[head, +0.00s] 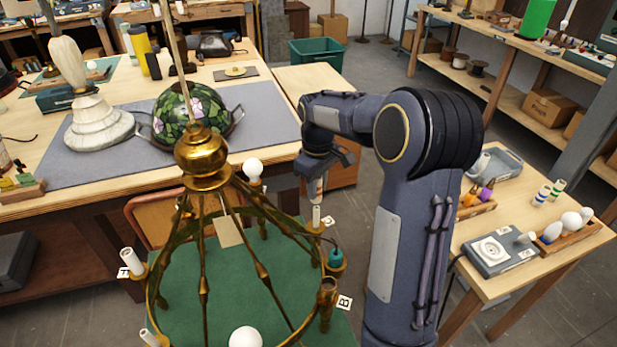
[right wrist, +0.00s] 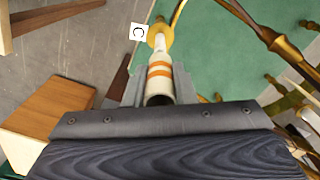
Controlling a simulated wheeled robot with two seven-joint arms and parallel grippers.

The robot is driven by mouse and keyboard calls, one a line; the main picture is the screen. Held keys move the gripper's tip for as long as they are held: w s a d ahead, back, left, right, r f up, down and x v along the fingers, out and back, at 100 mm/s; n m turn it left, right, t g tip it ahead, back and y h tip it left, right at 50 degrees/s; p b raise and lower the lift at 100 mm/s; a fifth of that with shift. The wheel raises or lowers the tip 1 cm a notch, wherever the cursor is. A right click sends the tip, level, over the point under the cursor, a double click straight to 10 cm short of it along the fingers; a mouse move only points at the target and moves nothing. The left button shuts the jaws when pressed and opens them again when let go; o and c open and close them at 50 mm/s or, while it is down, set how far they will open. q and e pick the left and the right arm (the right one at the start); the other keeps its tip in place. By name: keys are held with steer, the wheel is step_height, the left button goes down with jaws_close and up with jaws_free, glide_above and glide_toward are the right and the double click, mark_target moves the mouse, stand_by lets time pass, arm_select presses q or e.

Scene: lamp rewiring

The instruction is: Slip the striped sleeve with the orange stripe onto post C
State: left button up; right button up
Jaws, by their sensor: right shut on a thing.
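The white sleeve with the orange stripe (head: 318,188) is held upright in my right gripper (head: 318,168). In the right wrist view the sleeve (right wrist: 160,76) sits between the two fingers (right wrist: 158,92), its hollow near end facing the camera. White post C (head: 316,215) is on the brass chandelier's ring, directly below the sleeve; its tag C shows in the head view (head: 328,222) and the right wrist view (right wrist: 138,32). The sleeve lines up closely with the post; I cannot tell whether its lower end is touching or around it. My left gripper is not in view.
The brass chandelier (head: 204,155) stands over a green mat (head: 230,262), with tag B (head: 344,302) and a teal piece (head: 335,257) on its right side. Blue- and green-striped sleeves (head: 543,194) stand on the right table. A workbench (head: 265,148) lies behind.

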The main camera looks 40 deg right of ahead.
mark_target(317, 208)
steer(key=shift+f, duration=0.15)
steer(key=shift+f+b, duration=0.35)
steer(key=shift+b, duration=0.1)
step_height(317, 208, down, 7)
steer(key=b, duration=0.6)
steer(key=shift+f, duration=0.1)
steer(key=shift+f+b, duration=0.45)
steer(key=shift+f, duration=0.25)
steer(key=shift+s, duration=0.15)
steer(key=shift+f, duration=0.1)
